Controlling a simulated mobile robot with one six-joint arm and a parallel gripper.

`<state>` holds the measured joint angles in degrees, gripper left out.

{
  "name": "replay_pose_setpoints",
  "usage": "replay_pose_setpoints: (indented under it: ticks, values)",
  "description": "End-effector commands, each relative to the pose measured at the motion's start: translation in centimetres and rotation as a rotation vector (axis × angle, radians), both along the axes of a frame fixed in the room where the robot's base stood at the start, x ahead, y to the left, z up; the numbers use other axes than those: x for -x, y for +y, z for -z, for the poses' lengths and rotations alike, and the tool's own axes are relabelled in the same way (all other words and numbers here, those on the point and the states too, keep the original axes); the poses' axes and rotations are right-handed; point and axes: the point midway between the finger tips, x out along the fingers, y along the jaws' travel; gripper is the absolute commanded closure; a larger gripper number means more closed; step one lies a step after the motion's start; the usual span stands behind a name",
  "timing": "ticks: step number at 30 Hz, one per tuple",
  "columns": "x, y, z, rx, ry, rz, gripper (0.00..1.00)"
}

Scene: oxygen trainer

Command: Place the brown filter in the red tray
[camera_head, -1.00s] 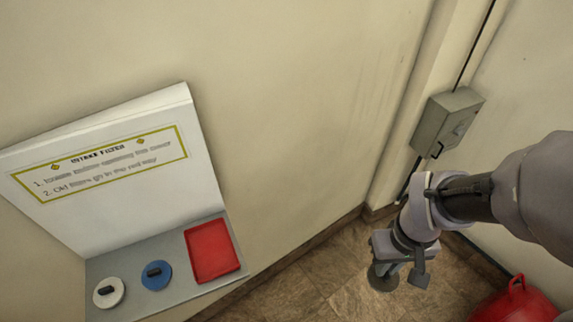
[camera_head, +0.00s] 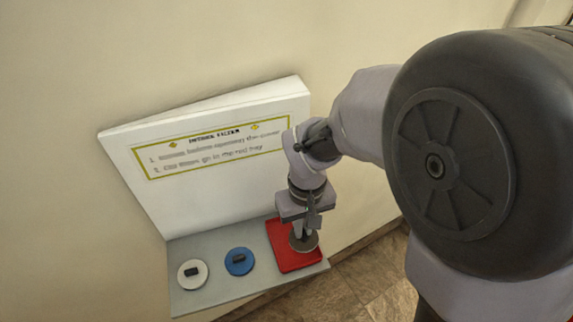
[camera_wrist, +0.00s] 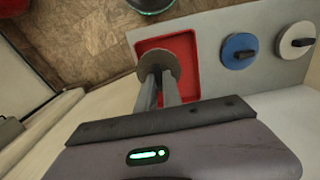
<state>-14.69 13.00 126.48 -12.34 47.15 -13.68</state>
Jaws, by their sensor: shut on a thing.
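The brown filter (camera_head: 304,242) is a round disc held in my gripper (camera_head: 305,228), which is shut on it. The red tray (camera_head: 283,258) lies at the right end of a grey shelf.
A blue disc (camera_head: 239,262) and a white disc (camera_head: 193,274), each with a dark handle, lie on the grey shelf (camera_head: 215,295) left of the tray. A white sign panel (camera_head: 215,190) rises behind. Tiled floor (camera_head: 372,280) shows at lower right.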

Motion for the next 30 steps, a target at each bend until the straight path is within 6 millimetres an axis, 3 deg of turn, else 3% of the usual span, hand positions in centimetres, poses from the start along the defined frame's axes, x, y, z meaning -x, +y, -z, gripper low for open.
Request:
replay_pose_setpoints:
  ticks: [5,11,21,22,24,30]
  values:
    - [-1.6,2.2,0.5,0.000,0.001,-0.001,1.00]
    - [-1.7,2.3,3.9,0.001,0.002,0.002,1.00]
    - [-1.7,2.3,4.2,0.000,0.000,0.001,1.00]
    - [-1.7,2.3,4.1,0.000,0.000,0.001,0.84]
    - [-1.7,2.3,4.0,0.000,0.000,0.001,0.71]
    - [-1.7,2.3,4.0,0.000,0.000,0.001,0.68]
